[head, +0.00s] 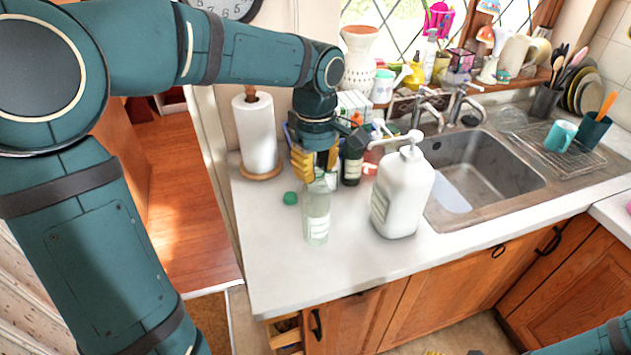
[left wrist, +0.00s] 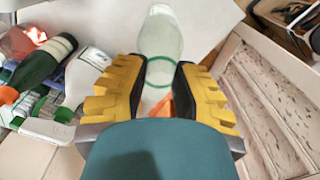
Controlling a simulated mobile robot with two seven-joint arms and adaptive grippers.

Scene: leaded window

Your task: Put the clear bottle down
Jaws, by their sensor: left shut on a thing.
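The clear bottle (head: 317,217) is upright over the front of the white counter (head: 290,265), with a pale label on its side. Its base is at or just above the counter; I cannot tell which. My left gripper (head: 317,167) comes down from above, with its yellow fingers shut around the top of the bottle. In the left wrist view the bottle (left wrist: 160,38) reaches away from between the two fingers (left wrist: 159,92), and a green ring shows near its neck. Of my right gripper (head: 435,353) only a yellow sliver shows at the bottom edge.
A large white pump bottle (head: 403,190) stands close to the right. A dark bottle (head: 352,160) stands behind. The counter in front is clear up to its edge. The sink (head: 480,165) lies further right.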

